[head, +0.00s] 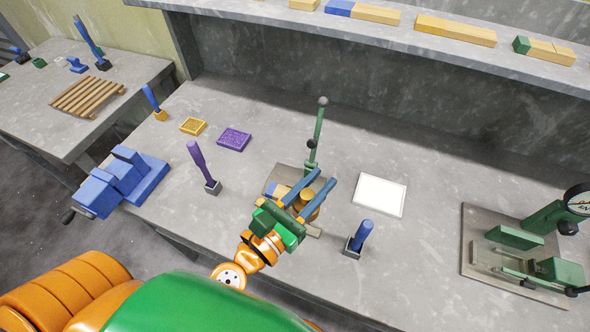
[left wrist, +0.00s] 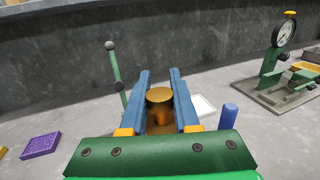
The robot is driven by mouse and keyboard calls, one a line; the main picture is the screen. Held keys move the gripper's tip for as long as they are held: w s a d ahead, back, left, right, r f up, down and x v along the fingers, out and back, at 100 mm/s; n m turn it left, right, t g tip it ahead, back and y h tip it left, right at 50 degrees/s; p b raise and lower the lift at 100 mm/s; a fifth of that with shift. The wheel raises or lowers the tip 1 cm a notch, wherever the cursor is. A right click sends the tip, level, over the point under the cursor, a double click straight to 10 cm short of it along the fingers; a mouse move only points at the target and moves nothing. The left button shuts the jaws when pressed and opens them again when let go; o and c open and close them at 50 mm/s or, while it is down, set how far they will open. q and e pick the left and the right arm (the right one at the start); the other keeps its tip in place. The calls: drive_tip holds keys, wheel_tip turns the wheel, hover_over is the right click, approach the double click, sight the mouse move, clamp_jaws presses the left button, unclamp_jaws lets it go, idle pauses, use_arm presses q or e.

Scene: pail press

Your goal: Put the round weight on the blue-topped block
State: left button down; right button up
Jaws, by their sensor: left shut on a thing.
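The round weight is a brass-coloured cylinder (head: 309,206) between the blue fingers of my left gripper (head: 325,178). The left wrist view shows its round top (left wrist: 159,95) between both fingers, and my left gripper (left wrist: 160,72) is shut on it. A small block with blue and tan parts (head: 279,190) lies just left of the gripper, on a metal plate by a green upright lever; it looks like the blue-topped block. The gripper partly hides it, and the gap between weight and block cannot be told. My right gripper is not in view.
A green lever (head: 317,135) stands just behind the gripper. A white sheet (head: 380,195) and a blue-handled stamp (head: 358,240) are to the right, then a green press with a dial (head: 545,225). A purple stamp (head: 203,165) and a blue vise (head: 122,182) are left.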

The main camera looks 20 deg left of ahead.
use_arm(q)
drive_tip(key=w+a+f+b, duration=0.1)
drive_tip(key=w+f+b, duration=0.1)
drive_tip(key=w+f, duration=0.1)
drive_tip(key=w+a+f+b, duration=0.1)
drive_tip(key=w+f+b, duration=0.2)
drive_tip(key=f, duration=0.1)
drive_tip(key=w+a+f+b, duration=0.2)
drive_tip(key=w+f, duration=0.1)
drive_tip(key=f, duration=0.1)
drive_tip(key=shift+w+a+f+b, duration=0.1)
drive_tip(key=shift+w+f+b, duration=0.05)
drive_tip(key=shift+f+b, duration=0.2)
drive_tip(key=shift+w+a+r+p, duration=0.1)
drive_tip(key=shift+a+r+p, duration=0.1)
drive_tip(key=shift+p, duration=0.15)
drive_tip(key=c, duration=1)
unclamp_jaws()
drive_tip(key=shift+d+f, duration=0.1)
drive_tip(key=o, duration=0.3)
drive_tip(key=shift+o, duration=0.2)
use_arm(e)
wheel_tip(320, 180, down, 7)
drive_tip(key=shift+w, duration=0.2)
use_arm(q)
drive_tip(key=shift+s, duration=0.2)
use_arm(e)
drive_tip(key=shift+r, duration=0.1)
